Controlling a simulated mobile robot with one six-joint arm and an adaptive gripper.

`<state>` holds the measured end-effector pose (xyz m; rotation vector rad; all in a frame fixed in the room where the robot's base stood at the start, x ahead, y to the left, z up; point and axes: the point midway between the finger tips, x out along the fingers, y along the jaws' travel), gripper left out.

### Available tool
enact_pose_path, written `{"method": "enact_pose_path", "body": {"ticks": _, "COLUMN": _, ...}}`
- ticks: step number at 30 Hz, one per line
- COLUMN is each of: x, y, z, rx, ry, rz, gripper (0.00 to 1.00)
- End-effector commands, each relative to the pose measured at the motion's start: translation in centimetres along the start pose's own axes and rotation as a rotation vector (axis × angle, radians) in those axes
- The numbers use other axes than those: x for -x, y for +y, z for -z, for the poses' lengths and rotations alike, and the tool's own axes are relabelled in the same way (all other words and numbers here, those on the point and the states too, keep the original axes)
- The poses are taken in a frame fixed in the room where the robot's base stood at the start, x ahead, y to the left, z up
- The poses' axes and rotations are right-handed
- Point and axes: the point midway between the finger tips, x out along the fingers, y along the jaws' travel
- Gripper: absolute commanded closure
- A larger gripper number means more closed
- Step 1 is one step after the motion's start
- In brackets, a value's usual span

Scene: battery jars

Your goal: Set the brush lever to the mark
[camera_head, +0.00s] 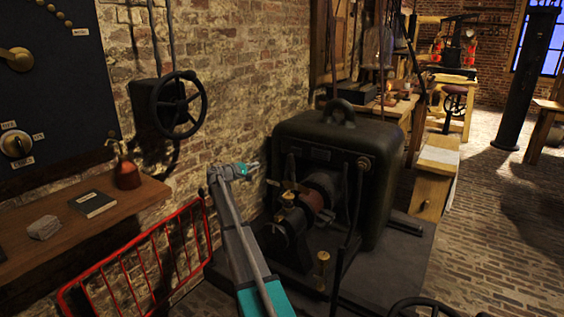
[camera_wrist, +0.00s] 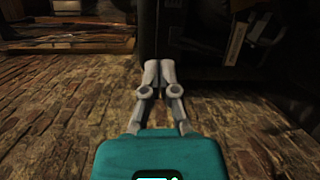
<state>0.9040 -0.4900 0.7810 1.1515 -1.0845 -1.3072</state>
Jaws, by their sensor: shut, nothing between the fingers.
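The dark machine (camera_head: 380,130) with a rounded housing stands on a low plinth, with a copper-coloured drum (camera_head: 322,186) and brass fittings on its near side. A thin dark upright rod with a brass-coloured knob (camera_head: 363,162) stands at its front right. I cannot tell whether this is the brush lever, and I cannot make out the mark. My gripper (camera_head: 254,165) is shut and empty in the air, left of the machine and apart from it. In the wrist view its two pale fingers (camera_wrist: 159,66) are together, with brick floor below.
A red railing (camera_head: 140,262) and a wooden shelf (camera_head: 95,215) with a bottle (camera_head: 127,172) lie to the left. A black handwheel (camera_head: 180,105) is on the brick wall. A brass-topped post (camera_head: 322,262) stands in front of the machine. Open brick floor lies right.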

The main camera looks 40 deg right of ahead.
Motion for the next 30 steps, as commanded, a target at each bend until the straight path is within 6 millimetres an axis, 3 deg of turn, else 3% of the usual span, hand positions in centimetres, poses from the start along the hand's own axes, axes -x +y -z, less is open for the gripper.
{"method": "enact_pose_path", "body": {"ticks": 1, "x": -0.6, "y": 0.0, "z": 1.1, "rx": -0.03, "ry": -0.013, "rz": -0.015, "gripper": 1.0}}
{"method": "enact_pose_path", "body": {"ticks": 6, "x": -1.2, "y": 0.6, "z": 1.9, "rx": -0.096, "ry": -0.04, "rz": -0.052, "gripper": 1.0}}
{"method": "enact_pose_path", "body": {"ticks": 22, "x": -1.5, "y": 0.8, "z": 1.9, "rx": -0.11, "ry": -0.044, "rz": -0.059, "gripper": 1.0}}
{"method": "enact_pose_path", "body": {"ticks": 30, "x": -3.3, "y": 0.9, "z": 1.9, "rx": -0.11, "ry": -0.043, "rz": -0.059, "gripper": 1.0}}
